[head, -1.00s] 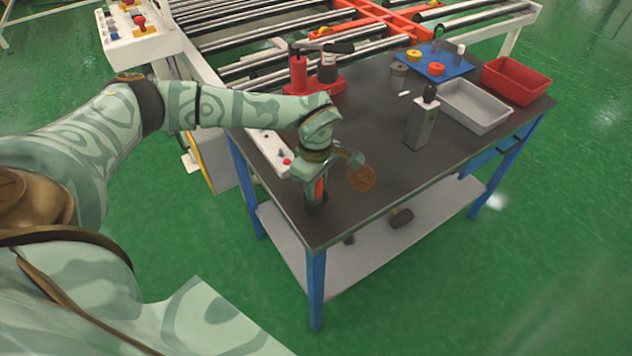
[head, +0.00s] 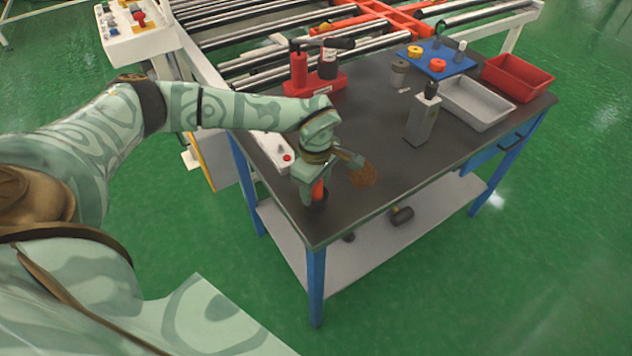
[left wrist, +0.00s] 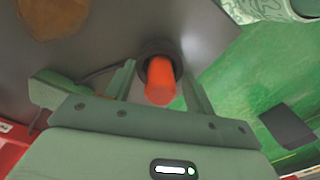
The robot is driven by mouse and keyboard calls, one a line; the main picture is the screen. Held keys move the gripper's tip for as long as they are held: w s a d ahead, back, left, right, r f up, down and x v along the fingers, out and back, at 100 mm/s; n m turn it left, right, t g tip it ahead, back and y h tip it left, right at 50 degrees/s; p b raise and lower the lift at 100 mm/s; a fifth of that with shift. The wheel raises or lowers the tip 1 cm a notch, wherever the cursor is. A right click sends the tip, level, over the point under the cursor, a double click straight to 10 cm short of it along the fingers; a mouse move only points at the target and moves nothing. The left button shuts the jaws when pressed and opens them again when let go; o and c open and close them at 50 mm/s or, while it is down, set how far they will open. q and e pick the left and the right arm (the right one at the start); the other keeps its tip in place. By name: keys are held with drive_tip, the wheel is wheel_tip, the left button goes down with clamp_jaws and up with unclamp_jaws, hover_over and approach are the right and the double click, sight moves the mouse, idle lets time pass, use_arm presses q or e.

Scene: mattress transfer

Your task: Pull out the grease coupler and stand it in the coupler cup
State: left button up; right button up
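An orange cylinder (head: 319,188), which I take for the grease coupler's handle, stands upright in a round dark holder near the table's front left corner. In the left wrist view the orange cylinder (left wrist: 160,82) pokes out of the dark ring (left wrist: 158,48). My left gripper (head: 315,196) points down over it. In the left wrist view the fingers of my left gripper (left wrist: 160,75) are apart, one on each side of it, with gaps visible. A dark grey cup (head: 398,74) at the back of the table may be the coupler cup. My right gripper is not in view.
A red pump unit (head: 314,82) stands at the back left. A grey block with a black top (head: 421,122), a grey tray (head: 480,103), a red tray (head: 518,76) and a blue plate (head: 436,62) fill the right side. A brown patch (head: 363,176) lies beside my gripper.

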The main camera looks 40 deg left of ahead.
use_arm(q)
wheel_tip(320, 180, up, 16)
drive_tip(key=p, duration=0.4)
drive_tip(key=shift+r, duration=0.15)
